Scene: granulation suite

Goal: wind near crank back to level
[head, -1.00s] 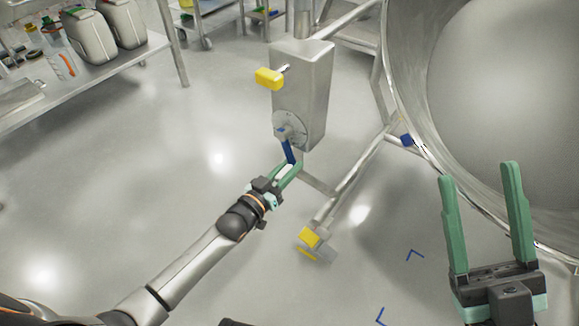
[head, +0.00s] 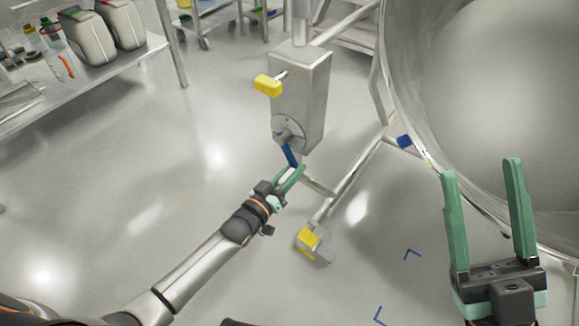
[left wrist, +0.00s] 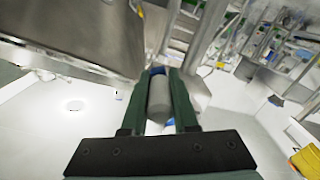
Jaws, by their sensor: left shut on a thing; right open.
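The near crank has a blue arm (head: 291,154) on a round metal disc (head: 289,128) at the lower face of a steel gearbox (head: 304,88). The arm slants down and right from the disc. My left gripper (head: 291,176) is shut on the crank's handle at the arm's lower end. In the left wrist view the grey cylindrical handle (left wrist: 158,97) sits between the green fingers (left wrist: 159,105). The large steel vessel (head: 490,100) fills the right side. My right gripper (head: 487,175) is open and empty in front of it.
A yellow-marked foot (head: 309,239) of the steel frame stands on the floor below. A bench (head: 92,80) with containers stands at upper left. The floor at left is clear.

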